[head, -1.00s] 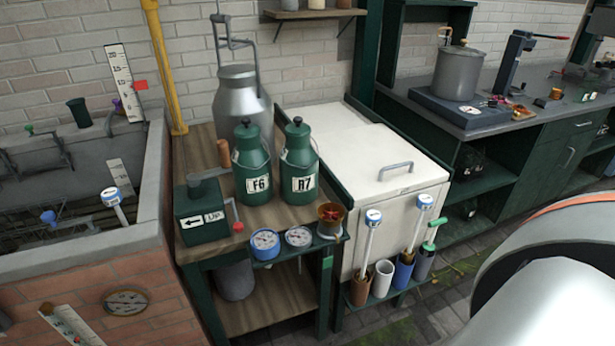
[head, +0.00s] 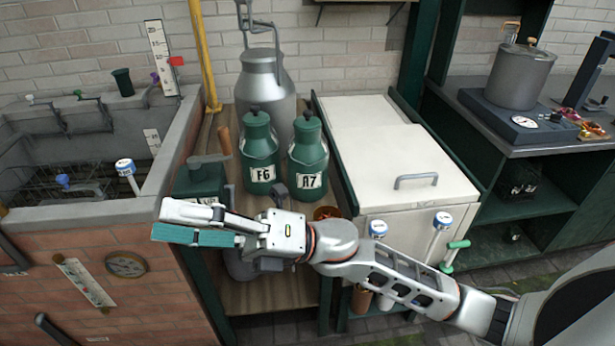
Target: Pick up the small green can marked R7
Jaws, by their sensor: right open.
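The small green can marked R7 (head: 308,155) stands upright on the wooden bench top, its white label facing me. A matching green can marked F6 (head: 259,155) stands just left of it, very close. My right gripper (head: 165,220) is open and empty, pointing left, nearer to me than the cans and to the left of them. Its wrist and arm pass in front of and below the R7 can, hiding part of the bench front. My left gripper is out of view.
A tall grey metal churn (head: 268,90) stands right behind the cans. A dark green box with a crank (head: 200,180) is left of F6. A white chest (head: 385,150) with a handle stands to the right. A brick-sided trough (head: 150,190) is at the left.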

